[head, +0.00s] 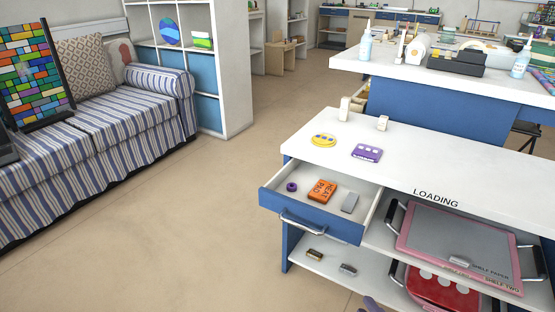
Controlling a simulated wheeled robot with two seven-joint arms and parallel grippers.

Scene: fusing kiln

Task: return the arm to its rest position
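A small purple part (371,304), cut off by the bottom edge of the head view, appears to be the tip of my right gripper. It is low in front of the loading table, apart from the open drawer. Too little of it shows to tell whether it is open or shut, or whether it holds anything. My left gripper and both arms are out of view.
The white-topped loading table (450,178) stands at the right. Its blue drawer (322,220) is pulled out, with an orange heat pad (322,192) inside. A pink-framed tray (460,243) lies on the shelf. Floor (190,215) is clear between table and striped sofa (100,145).

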